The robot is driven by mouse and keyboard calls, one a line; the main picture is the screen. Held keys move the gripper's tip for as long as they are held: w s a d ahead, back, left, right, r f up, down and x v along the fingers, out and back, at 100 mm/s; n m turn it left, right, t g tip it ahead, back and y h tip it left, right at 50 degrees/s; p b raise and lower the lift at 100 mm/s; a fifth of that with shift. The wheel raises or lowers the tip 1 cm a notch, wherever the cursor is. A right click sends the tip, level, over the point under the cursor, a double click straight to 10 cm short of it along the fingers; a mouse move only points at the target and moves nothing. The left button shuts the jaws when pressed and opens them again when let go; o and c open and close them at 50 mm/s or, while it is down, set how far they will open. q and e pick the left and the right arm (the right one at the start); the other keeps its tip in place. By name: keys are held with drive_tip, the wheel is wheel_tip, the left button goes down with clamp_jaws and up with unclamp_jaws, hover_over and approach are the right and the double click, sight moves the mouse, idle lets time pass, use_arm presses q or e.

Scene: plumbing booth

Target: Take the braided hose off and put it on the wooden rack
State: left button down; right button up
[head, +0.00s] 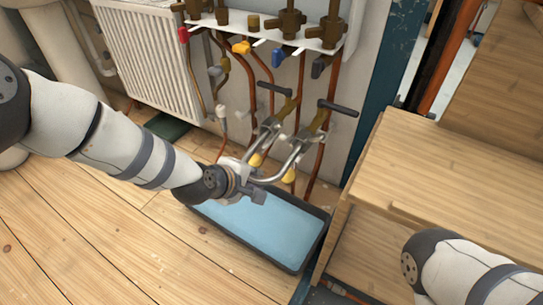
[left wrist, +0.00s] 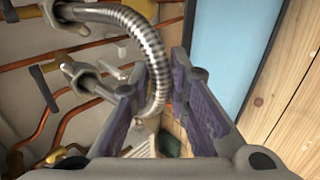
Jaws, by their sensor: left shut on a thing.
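The braided hose (head: 284,167) is a silvery loop below two brass valves with dark levers. In the left wrist view the hose (left wrist: 150,50) bends in a U, with both ends at metal fittings on the left. I cannot tell whether either end is loose. My left gripper (head: 252,186) is shut on the bend, above the tray; its purple-grey fingers (left wrist: 160,100) stand on both sides of the hose. A light wooden structure (head: 420,165) at the right may be the wooden rack. My right arm enters at the lower right; its gripper is out of view.
A black-rimmed tray (head: 262,262) with a light blue inside lies on the plank floor under the valves. Copper pipes (head: 322,140) run down the wall beside a white radiator (head: 150,62). The wooden top at the right looks bare.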

use_arm(q)
drive_tip(key=shift+f, duration=0.1)
drive_tip(key=s+a+p, duration=0.6)
drive_tip(key=s+a, duration=0.1)
drive_tip(key=s, duration=0.3)
drive_tip(key=shift+s+a+p, duration=0.25)
drive_tip(key=shift+a+p, duration=0.05)
drive_tip(key=shift+a, duration=0.05)
use_arm(e)
drive_tip(key=shift+t, duration=0.7)
drive_tip(key=shift+s+r+v, duration=0.15)
drive_tip(key=shift+v, duration=0.75)
drive_tip(key=shift+s+r+v, duration=0.1)
drive_tip(key=shift+s+v, duration=0.1)
drive_tip(key=shift+v, duration=0.7)
drive_tip(key=shift+s+r+v, duration=0.15)
drive_tip(key=shift+v, duration=0.75)
